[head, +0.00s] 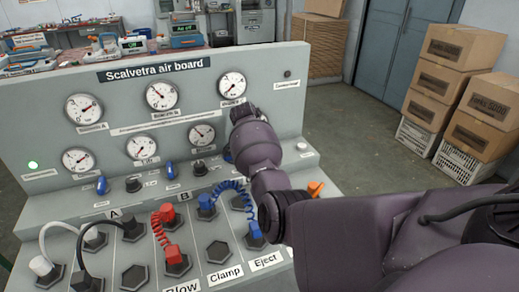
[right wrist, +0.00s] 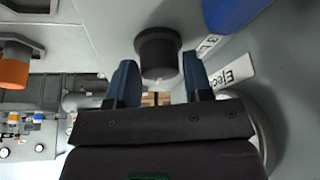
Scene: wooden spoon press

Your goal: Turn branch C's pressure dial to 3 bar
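The Scalvetra air board (head: 155,75) carries several round gauges and, below them, a row of dark dials. Two dials (head: 133,184) (head: 200,168) show in the head view; the spot farther right, where a third would be, is hidden behind my right arm. In the right wrist view a dark round knob (right wrist: 158,50) with a small pale mark, apparently branch C's dial, stands between my right gripper's (right wrist: 160,84) two blue fingers. The fingers are apart, one on each side of it; I cannot tell whether they touch. A gauge (head: 201,134) is at the lower right; its reading is too small to tell.
Blue levers (head: 169,169), a red coiled hose (head: 160,229) and a blue coiled hose (head: 232,187) crowd the sloping panel. An orange knob (head: 315,188) sits at its right; it also shows in the wrist view (right wrist: 14,70). Boxes (head: 445,90) are stacked far right.

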